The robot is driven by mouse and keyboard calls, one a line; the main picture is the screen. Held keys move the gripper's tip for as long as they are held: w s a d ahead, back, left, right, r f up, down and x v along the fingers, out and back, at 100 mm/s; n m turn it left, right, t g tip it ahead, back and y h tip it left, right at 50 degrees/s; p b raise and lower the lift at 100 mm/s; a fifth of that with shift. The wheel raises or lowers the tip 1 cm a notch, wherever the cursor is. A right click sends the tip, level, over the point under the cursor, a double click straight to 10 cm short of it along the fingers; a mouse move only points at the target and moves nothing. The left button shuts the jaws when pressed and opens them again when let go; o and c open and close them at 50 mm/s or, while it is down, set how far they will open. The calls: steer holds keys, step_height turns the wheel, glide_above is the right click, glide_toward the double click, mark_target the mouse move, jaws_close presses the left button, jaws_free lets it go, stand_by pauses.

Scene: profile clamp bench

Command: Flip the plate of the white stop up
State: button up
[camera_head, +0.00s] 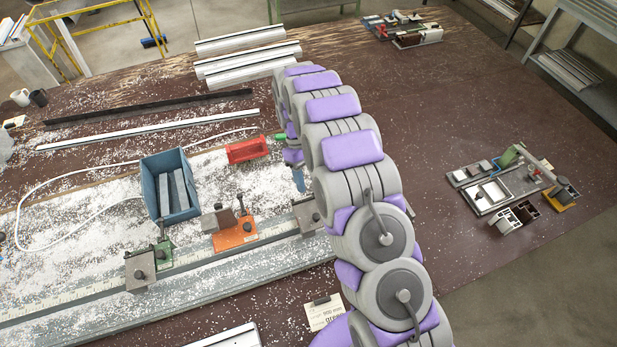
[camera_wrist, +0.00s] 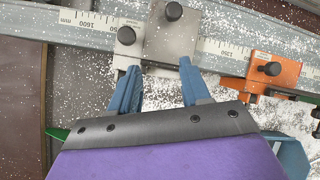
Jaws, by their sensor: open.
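The white stop sits on the long grey rail (camera_wrist: 75,25), its pale base showing in the wrist view (camera_wrist: 122,50). Its grey plate (camera_wrist: 168,42) lies across the rail with its broad face toward the wrist camera, one black knob on it and another beside it. In the head view the plate (camera_head: 304,214) shows left of my arm, which hides part of the stop. My gripper (camera_wrist: 158,68) is open, its blue fingers apart at the plate's near edge. The wrist view does not settle whether they touch the stop. In the head view my arm mostly hides the gripper.
An orange stop (camera_head: 236,236) stands close along the rail, a green stop (camera_head: 163,250) farther left. A blue bin (camera_head: 152,190) with grey bars and a red tray (camera_head: 248,151) lie behind the rail. White shavings cover much of the bench. The right side has free room.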

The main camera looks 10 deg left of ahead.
steer(key=shift+a, duration=0.95)
steer(key=p+v, duration=0.7)
steer(key=v, duration=0.4)
steer(key=shift+w+r, duration=0.2)
steer(key=shift+r, duration=0.05)
steer(key=shift+d, duration=0.3)
steer(key=shift+s, duration=0.1)
